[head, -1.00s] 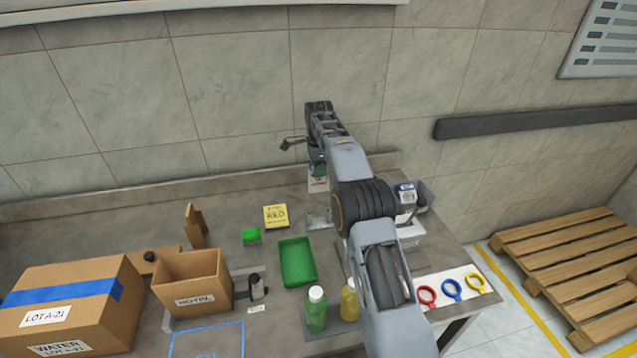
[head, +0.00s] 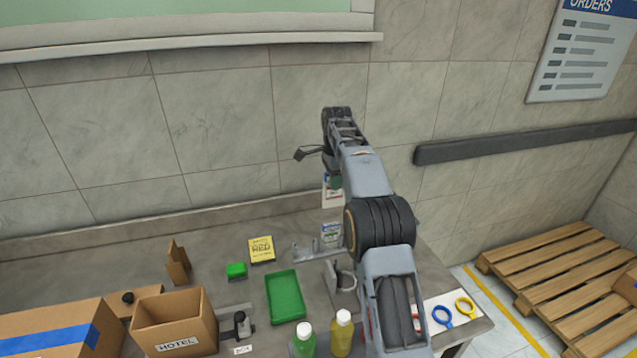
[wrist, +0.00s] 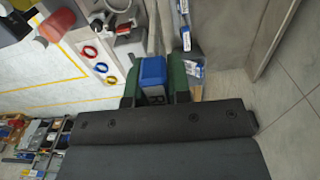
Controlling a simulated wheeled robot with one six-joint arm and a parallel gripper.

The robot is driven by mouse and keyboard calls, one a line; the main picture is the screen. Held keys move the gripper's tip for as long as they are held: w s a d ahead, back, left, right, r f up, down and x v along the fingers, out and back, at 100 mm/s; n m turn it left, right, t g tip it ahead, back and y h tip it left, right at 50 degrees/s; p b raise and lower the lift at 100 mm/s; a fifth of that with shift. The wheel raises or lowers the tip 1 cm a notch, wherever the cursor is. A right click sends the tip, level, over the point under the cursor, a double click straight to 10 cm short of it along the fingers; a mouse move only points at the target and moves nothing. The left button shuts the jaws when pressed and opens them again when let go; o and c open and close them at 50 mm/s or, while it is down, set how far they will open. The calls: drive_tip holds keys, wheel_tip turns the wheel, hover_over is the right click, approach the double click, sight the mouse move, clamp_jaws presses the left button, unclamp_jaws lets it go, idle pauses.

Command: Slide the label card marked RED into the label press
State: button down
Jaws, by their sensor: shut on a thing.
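My gripper (head: 334,181) is at the end of the raised arm, in front of the back wall. In the wrist view its green fingers (wrist: 153,80) are shut on a blue-topped piece (wrist: 152,70). In the head view a white card (head: 331,197) with a little red and blue hangs below the fingers, upright; its print is too small to read. Another white card with blue (head: 331,236) stands lower, by a small grey metal holder (head: 305,252). A yellow card (head: 261,249) lies on the bench with writing that seems to read RED. I cannot make out the label press for certain.
A green tray (head: 285,297), a green block (head: 236,270) and an open carton (head: 175,318) stand on the bench. Green (head: 303,341) and yellow (head: 342,335) bottles are near the front. My arm hides the right part. Blue (head: 442,316) and yellow (head: 465,306) rings lie at the right.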

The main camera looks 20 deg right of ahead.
drive_tip(key=s+d+f+n, duration=0.3)
drive_tip(key=s+d+n, duration=0.2)
drive_tip(key=s+n, duration=0.25)
drive_tip(key=s+f+n+b, duration=0.3)
drive_tip(key=s+f+n, duration=0.1)
drive_tip(key=f+n, duration=0.6)
drive_tip(key=shift+f+n+b, duration=0.15)
drive_tip(key=shift+n+b, duration=0.2)
drive_tip(key=shift+n, duration=0.1)
drive_tip(key=shift+f, duration=0.2)
drive_tip(key=shift+f+b, duration=0.85)
drive_tip(key=shift+f, duration=0.25)
drive_tip(key=shift+f+b, duration=1.35)
drive_tip(key=shift+f, duration=0.8)
